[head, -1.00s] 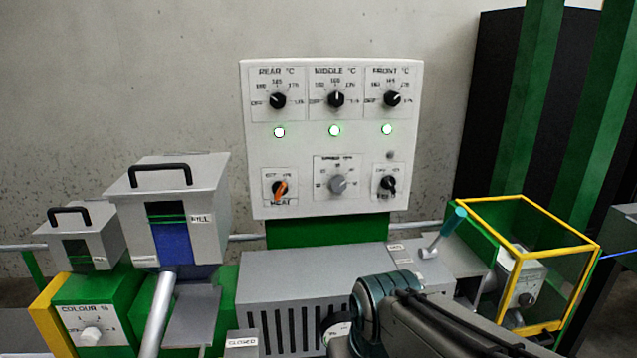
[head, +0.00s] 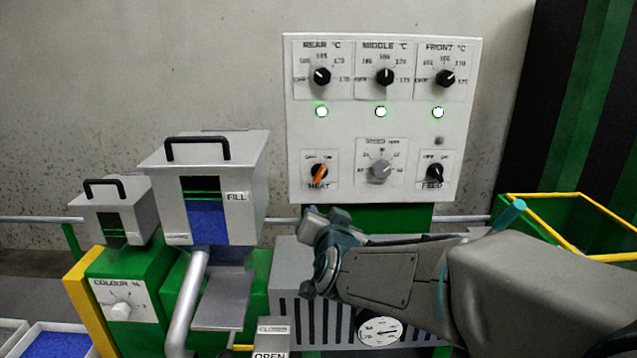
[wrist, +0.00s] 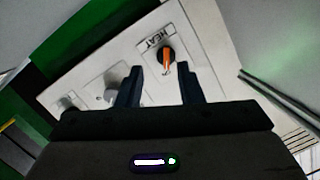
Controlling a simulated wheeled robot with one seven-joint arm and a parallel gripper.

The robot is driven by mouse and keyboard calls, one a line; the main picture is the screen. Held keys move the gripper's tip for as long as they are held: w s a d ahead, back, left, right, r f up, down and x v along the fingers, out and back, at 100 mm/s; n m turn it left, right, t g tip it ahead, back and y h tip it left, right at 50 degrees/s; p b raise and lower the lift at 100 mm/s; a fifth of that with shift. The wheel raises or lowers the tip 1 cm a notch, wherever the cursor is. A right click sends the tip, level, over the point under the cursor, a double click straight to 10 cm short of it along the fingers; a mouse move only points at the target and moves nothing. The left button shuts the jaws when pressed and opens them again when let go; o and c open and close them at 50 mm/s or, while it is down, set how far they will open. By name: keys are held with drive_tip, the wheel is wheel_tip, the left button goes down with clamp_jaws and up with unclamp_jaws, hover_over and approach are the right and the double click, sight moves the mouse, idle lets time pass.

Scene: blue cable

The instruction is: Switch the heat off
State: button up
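The HEAT switch (head: 319,174) is a black knob with an orange pointer at the lower left of the white control panel (head: 340,140). In the head view its pointer tilts slightly, top toward the right. In the wrist view the HEAT switch (wrist: 166,58) lies ahead, between the directions of my two fingers. My gripper (wrist: 160,88) is open and empty, its dark fingers apart and short of the knob. In the head view my arm reaches in from the right, and its wrist is below the panel; the fingers are hard to make out there.
Three temperature knobs with lit green lamps sit above. The grey speed knob (head: 380,171) and black FEED switch (head: 434,174) are right of HEAT. A grey hopper (head: 212,185) stands left of the panel. A yellow-edged guard (head: 570,225) is at the right.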

sight(320, 176)
drive_tip(key=w, duration=0.5)
drive_tip(key=w+r+m+t+h+p, duration=0.1)
drive_tip(key=w, duration=0.4)
drive_tip(key=w+m+t+h, duration=0.1)
drive_tip(key=w, duration=0.4)
drive_tip(key=shift+w+a+r+p, duration=0.1)
drive_tip(key=shift+a+r+p, duration=0.2)
drive_tip(key=shift+r, duration=0.1)
drive_tip(key=shift+c, duration=0.3)
clamp_jaws()
drive_tip(key=shift+a, duration=0.1)
